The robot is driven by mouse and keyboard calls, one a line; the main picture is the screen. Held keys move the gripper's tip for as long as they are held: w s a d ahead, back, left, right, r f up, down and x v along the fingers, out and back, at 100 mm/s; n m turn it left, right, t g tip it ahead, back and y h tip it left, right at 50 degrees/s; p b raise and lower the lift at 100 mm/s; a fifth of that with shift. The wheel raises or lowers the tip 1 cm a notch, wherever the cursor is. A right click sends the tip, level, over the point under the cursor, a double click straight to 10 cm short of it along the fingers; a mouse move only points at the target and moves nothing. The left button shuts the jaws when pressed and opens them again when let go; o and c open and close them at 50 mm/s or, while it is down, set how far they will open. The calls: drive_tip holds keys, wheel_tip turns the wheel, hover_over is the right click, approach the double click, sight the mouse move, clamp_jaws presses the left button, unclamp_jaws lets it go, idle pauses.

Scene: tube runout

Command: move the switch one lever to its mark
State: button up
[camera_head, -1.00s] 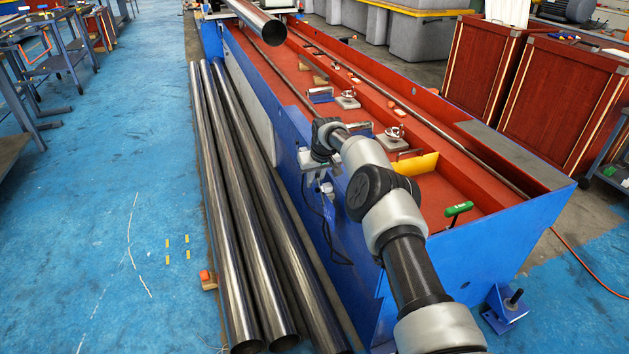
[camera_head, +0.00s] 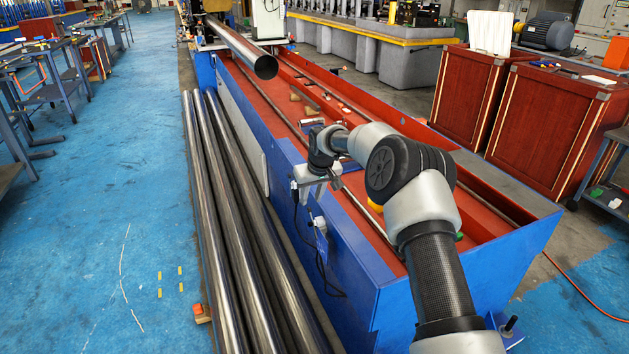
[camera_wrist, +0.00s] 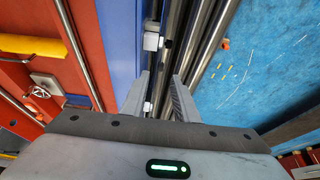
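A small pale switch box (camera_head: 320,224) with dark cables hangs on the outer side of the blue trough wall. Its lever and its mark are too small to tell in the head view. My gripper (camera_head: 319,190) is just above this box, beside the wall's top edge. In the wrist view my gripper (camera_wrist: 160,77) has its two fingers apart with nothing held between them. A small pale block shows past the fingertips at the blue wall, and another pale piece shows low between the fingers. I cannot tell which belongs to the switch.
Long steel tubes (camera_head: 235,220) lie on the floor along the blue wall. A raised tube (camera_head: 245,50) ends over the trough at the back. The red trough floor (camera_head: 262,88) holds several small fittings. The blue floor (camera_head: 90,210) at left is largely clear.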

drive_tip(key=v, duration=0.6)
drive_tip(key=shift+r+p, duration=0.2)
drive_tip(key=shift+p, duration=0.25)
drive_tip(key=shift+s, duration=0.1)
drive_tip(key=s+d+r+m+h, duration=0.1)
drive_tip(key=s+d+r, duration=0.3)
drive_tip(key=s+r, duration=0.65)
drive_tip(key=s+d+r+h, duration=0.1)
drive_tip(key=s+d+r, duration=0.3)
drive_tip(key=s+r, duration=0.65)
drive_tip(key=s+d+m+t+p, duration=0.1)
drive_tip(key=s+d+m, duration=0.15)
drive_tip(key=s, duration=1.05)
drive_tip(key=s+d+m, duration=0.1)
drive_tip(key=s+d, duration=0.3)
drive_tip(key=s, duration=0.9)
wheel_tip(320, 180, up, 22)
drive_tip(key=p, duration=2.2)
drive_tip(key=shift+p, duration=0.35)
